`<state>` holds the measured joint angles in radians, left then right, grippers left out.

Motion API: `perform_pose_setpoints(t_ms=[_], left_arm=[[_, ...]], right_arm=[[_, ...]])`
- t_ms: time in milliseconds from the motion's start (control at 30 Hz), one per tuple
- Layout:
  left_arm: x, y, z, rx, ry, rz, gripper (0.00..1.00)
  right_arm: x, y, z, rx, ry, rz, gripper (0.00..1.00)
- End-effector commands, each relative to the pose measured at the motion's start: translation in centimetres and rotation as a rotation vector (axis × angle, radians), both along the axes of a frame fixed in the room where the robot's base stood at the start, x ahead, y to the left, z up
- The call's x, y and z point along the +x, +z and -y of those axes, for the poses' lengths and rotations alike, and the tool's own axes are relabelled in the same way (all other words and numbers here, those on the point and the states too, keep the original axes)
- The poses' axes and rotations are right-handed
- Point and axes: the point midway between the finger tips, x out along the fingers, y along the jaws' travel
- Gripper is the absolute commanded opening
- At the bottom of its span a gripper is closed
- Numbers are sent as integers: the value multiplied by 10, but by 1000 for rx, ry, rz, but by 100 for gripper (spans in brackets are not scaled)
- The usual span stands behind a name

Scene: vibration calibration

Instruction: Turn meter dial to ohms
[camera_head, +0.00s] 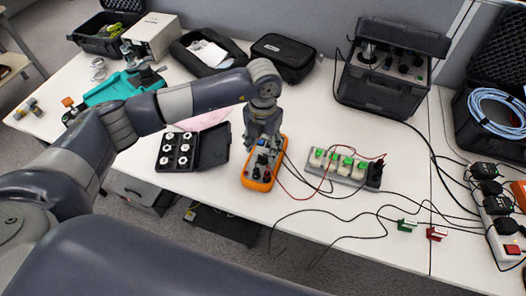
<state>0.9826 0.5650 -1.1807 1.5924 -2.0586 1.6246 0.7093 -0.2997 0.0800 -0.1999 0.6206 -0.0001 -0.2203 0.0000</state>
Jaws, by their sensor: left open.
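An orange multimeter (257,182) with a grey face lies on the white table, just below the middle of the view. My left arm reaches in from the left, and my left gripper (264,139) points down over the upper part of the meter. The gripper is open. It covers part of the meter's face, so the dial is mostly hidden, and I cannot tell whether the fingers touch it. Black and red test leads run from the meter to the right. My right gripper is not in view.
A black case with white round parts (176,166) lies open left of the meter. A block with green-topped switches (338,164) sits to the right, with loose cables (330,238) in front. A black instrument case (376,88) stands behind. Power strips (499,222) are far right.

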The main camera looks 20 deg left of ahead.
Motion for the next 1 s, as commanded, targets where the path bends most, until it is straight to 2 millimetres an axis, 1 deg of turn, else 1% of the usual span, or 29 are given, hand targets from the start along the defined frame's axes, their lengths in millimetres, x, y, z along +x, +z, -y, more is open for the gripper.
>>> perform_pose_setpoints(t_ms=[33,100,233,400,600,633,667,700,767,800,833,1000], left_arm=[[-1,-8,0,1,1,-3,49],[-1,-19,1,-1,0,-2,49],[-1,-33,1,-1,-1,-1,49],[0,-41,1,-1,-1,1,49],[0,-41,1,-2,-1,1,49],[0,-41,1,-2,-1,1,47],[0,-41,1,-2,-1,1,40],[0,-41,1,-2,-1,1,31],[0,-41,1,-2,-1,1,17],[0,-41,1,-2,-1,1,8],[0,-41,1,-2,-1,1,5],[0,-41,1,-2,-3,1,5]], right_arm=[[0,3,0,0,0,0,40],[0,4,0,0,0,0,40],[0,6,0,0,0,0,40],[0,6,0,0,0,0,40],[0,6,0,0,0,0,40],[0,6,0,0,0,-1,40],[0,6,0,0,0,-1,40],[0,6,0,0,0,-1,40],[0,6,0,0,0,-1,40],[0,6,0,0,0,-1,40],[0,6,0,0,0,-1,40],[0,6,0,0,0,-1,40]])
